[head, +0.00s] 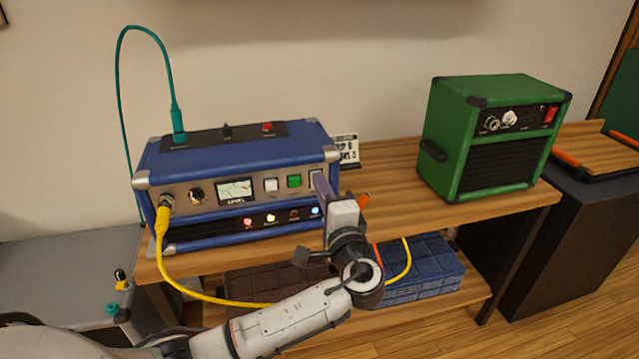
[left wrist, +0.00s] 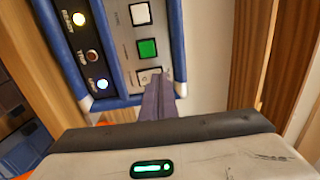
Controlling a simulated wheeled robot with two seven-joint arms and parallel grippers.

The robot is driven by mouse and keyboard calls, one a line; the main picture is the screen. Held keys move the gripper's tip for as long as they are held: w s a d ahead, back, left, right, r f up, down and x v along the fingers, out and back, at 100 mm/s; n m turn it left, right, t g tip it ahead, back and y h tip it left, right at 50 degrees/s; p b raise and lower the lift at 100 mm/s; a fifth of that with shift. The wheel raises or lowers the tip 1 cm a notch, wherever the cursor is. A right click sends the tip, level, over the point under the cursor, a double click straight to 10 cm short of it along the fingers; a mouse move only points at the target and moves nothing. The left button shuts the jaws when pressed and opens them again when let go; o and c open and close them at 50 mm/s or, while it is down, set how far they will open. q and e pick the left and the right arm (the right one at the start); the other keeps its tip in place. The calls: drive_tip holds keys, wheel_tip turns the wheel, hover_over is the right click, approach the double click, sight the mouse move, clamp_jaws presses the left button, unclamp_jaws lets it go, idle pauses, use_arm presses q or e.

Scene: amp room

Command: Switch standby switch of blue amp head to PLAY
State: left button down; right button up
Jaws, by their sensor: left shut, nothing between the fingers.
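The blue amp head (head: 240,165) stands on the wooden shelf, with a level meter, a white button, a green button and a light panel at its right front. My left gripper (head: 320,180) is shut and empty, its fingertips at the right end of the front panel. In the left wrist view the shut fingers (left wrist: 156,85) reach a pale switch plate (left wrist: 149,75) below the green button (left wrist: 147,48). The fingers cover part of that plate, so the switch position and any contact cannot be told. My right gripper is out of view.
A yellow cable (head: 165,250) runs from a front jack of the amp, and a teal cable (head: 118,80) from its top. A green amp (head: 500,135) stands to the right on the same wooden shelf (head: 400,205). Blue (head: 425,270) and brown cases lie on the lower shelf.

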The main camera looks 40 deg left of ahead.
use_arm(q)
drive_tip(key=r+v, duration=0.2)
drive_tip(key=v, duration=1.1)
drive_tip(key=shift+r, duration=0.2)
drive_tip(key=s+a+f+n+g+h, duration=0.1)
drive_tip(key=s+f+g+h, duration=0.2)
drive_tip(key=f, duration=0.5)
drive_tip(key=s+a+f+n+g+h, duration=0.1)
drive_tip(key=s+a+f+g+h, duration=0.15)
drive_tip(key=s+f, duration=0.35)
drive_tip(key=s+d+f+n+g+h, duration=0.1)
drive_tip(key=s+d+f+n+h, duration=0.15)
drive_tip(key=s+f+h, duration=0.4)
drive_tip(key=s+d+f+n+g+h, duration=0.2)
drive_tip(key=s+d+h, duration=0.15)
drive_tip(key=s, duration=0.55)
drive_tip(key=w+d+f+t+h, duration=0.1)
drive_tip(key=w+d+f+t, duration=0.4)
drive_tip(key=f, duration=0.4)
drive_tip(key=shift+d+f+m, duration=0.35)
drive_tip(key=shift+d, duration=0.45)
drive_tip(key=shift+h, duration=0.25)
